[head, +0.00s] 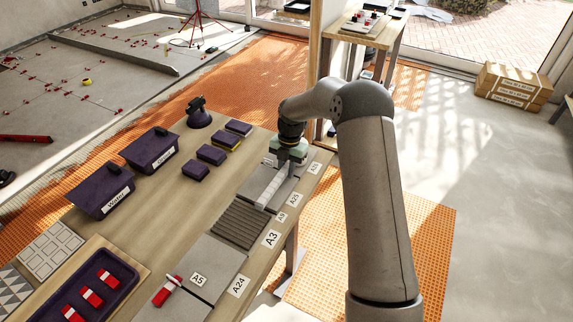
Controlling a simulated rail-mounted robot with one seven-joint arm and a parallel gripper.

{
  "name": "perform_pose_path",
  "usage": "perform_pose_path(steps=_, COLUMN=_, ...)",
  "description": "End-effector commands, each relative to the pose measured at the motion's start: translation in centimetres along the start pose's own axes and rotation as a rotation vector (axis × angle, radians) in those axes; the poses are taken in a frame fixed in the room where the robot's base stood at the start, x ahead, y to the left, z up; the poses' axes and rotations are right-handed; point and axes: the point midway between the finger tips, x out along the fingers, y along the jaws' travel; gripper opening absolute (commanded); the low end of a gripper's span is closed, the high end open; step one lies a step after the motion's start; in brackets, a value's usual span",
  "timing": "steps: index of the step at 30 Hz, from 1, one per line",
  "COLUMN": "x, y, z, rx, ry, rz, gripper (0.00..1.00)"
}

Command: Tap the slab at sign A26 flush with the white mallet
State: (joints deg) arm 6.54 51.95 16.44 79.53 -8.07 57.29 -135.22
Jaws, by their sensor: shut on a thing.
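My gripper (289,156) is at the far part of the long wooden bench, low over a grey slab (287,189). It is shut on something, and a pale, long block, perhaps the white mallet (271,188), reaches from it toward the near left. The fingertips and the grip itself are too small to make out. I cannot tell whether the block touches the slab. A sign (294,199) beside this slab reads A25 or A26; a farther sign (314,167) is too small to read surely. The slab's tilt does not show.
A ribbed dark slab (240,224) and plain grey slabs (213,261) lie nearer. A red and white piece (168,291) lies near sign A5. Purple bins (152,151), small purple blocks (211,155) and a dark suction tool (198,113) stand left; a purple tray (70,300) lies near left.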

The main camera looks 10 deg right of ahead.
Motion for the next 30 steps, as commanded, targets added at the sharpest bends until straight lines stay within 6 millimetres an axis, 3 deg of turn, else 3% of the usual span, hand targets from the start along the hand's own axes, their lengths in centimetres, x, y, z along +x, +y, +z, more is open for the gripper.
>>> perform_pose_path(steps=5, x=-0.8, y=0.0, z=-0.1, rx=0.001, ry=-0.002, rz=0.001, gripper=0.0)
perform_pose_path(steps=15, x=-5.1, y=0.0, z=-0.8, rx=0.001, ry=-0.002, rz=0.001, gripper=0.0)
perform_pose_path(steps=30, x=-5.2, y=0.0, z=-0.8, rx=0.001, ry=-0.002, rz=0.001, gripper=0.0)
